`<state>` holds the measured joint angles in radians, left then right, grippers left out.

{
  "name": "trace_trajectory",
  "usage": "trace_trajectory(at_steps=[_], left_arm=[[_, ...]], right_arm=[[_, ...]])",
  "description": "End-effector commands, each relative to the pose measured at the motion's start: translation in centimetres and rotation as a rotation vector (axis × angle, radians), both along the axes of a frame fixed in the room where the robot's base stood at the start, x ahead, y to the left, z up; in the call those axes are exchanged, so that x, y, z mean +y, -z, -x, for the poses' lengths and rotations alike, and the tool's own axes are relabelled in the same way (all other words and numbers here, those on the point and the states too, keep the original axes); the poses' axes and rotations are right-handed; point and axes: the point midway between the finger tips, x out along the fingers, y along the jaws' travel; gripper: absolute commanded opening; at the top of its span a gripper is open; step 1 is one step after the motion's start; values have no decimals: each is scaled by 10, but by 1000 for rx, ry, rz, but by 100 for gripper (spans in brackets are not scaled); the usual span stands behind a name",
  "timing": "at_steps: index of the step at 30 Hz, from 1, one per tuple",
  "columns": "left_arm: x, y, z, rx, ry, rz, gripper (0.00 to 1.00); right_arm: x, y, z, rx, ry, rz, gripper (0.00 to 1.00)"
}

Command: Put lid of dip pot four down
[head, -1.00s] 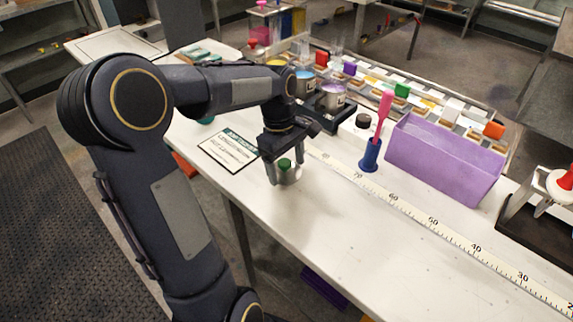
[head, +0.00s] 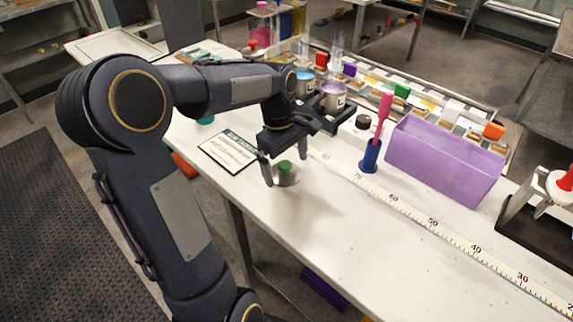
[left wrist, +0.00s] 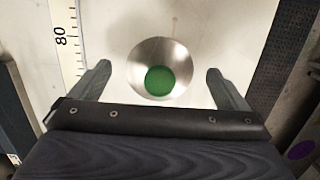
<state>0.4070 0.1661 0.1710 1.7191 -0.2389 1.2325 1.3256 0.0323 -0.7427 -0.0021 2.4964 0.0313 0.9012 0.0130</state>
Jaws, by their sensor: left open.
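The lid is a round silver metal disc with a green knob (head: 285,166). It lies on the white table in the head view, and it also shows in the left wrist view as a metal disc (left wrist: 159,55) with its green knob off centre toward the gripper. My left gripper (head: 286,168) is open just above the lid, with one finger on each side. In the left wrist view the fingers (left wrist: 158,85) stand apart from the lid, with gaps on both sides. Dip pots (head: 332,97) stand in a dark rack farther back. My right gripper is not in view.
A ruler strip (head: 432,222) runs along the white table (head: 330,235). A blue holder with a pink-handled tool (head: 371,153) and a purple bin (head: 443,162) stand to the right. A printed card (head: 228,150) lies to the left. The front table area is clear.

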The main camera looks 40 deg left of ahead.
Motion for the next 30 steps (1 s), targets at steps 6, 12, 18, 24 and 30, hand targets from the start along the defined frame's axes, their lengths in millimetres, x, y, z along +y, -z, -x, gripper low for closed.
trace_trajectory(at_steps=[6, 12, 18, 24, 30], left_arm=[[7, -47, -2, -6, 1, -1, 97], [13, -87, -1, -4, -1, -1, 97], [16, -107, -1, -3, 3, -1, 97], [-13, -114, 32, -134, 243, 0, 97], [-75, -88, 104, -441, 765, -40, 97]], right_arm=[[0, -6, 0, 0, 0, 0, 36], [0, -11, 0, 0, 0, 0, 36], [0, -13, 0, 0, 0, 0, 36], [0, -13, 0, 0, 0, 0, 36], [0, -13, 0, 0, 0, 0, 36]])
